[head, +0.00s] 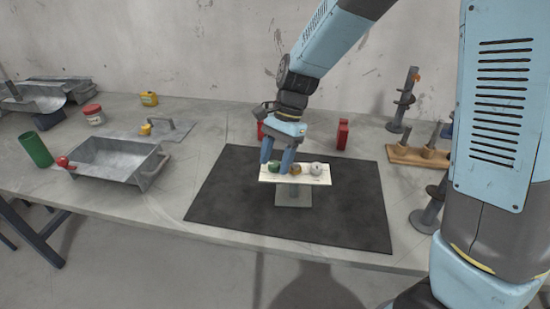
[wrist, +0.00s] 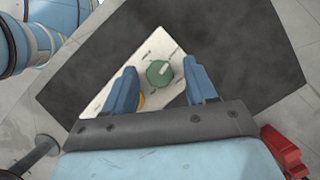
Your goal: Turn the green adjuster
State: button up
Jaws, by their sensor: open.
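The green adjuster (wrist: 160,73) is a round knob with a pale pointer mark on the cream panel (wrist: 103,102). In the wrist view it lies between my two fingers, with a gap on both sides. My gripper (wrist: 163,88) is open and holds nothing. In the head view my gripper (head: 277,162) is over the left part of the panel, near the green adjuster (head: 274,163). A brass-coloured knob (head: 295,168) and a white knob (head: 317,168) sit to its right. In the wrist view my left finger partly hides a yellow knob.
The panel stands on a grey pedestal (head: 294,198) on a dark mat (head: 230,200). A red object (head: 342,134) stands behind it. A metal tray (head: 112,158) and green cylinder (head: 36,149) are at the left, and a wooden block (head: 417,156) at the right. The mat around the pedestal is clear.

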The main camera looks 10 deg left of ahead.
jog(key=shift+c, duration=0.4)
jog(key=shift+a, duration=0.1)
grip_shut()
